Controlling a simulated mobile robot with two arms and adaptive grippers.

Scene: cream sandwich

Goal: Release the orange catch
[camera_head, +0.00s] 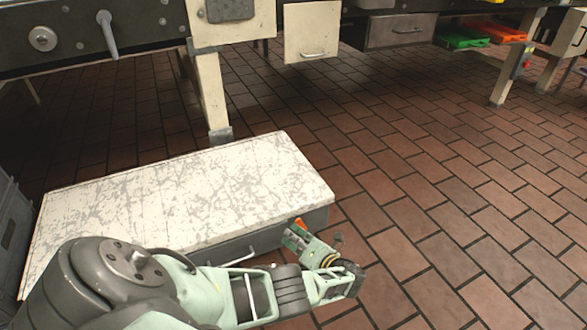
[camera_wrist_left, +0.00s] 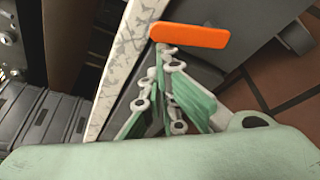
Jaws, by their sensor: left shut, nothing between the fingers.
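The orange catch (camera_wrist_left: 190,36) is a flat bar with rounded ends on the grey front of a low chest, just under its worn white lid. It lies slightly tilted in the left wrist view. In the head view a small piece of orange (camera_head: 301,223) shows beside my gripper at the chest's right front corner. My left gripper (camera_wrist_left: 166,52) is shut and empty, with its green fingers together. Its tips are right at the lower edge of the catch near its left end; I cannot tell whether they touch. In the head view the gripper (camera_head: 299,240) partly covers the catch. My right gripper is not in view.
The chest's white lid (camera_head: 180,190) is closed, with a metal handle (camera_head: 228,259) on the front. A machine frame with a pale leg (camera_head: 210,90) stands behind it. A grey crate (camera_head: 10,225) is at the left edge. Brick floor (camera_head: 430,200) is clear to the right.

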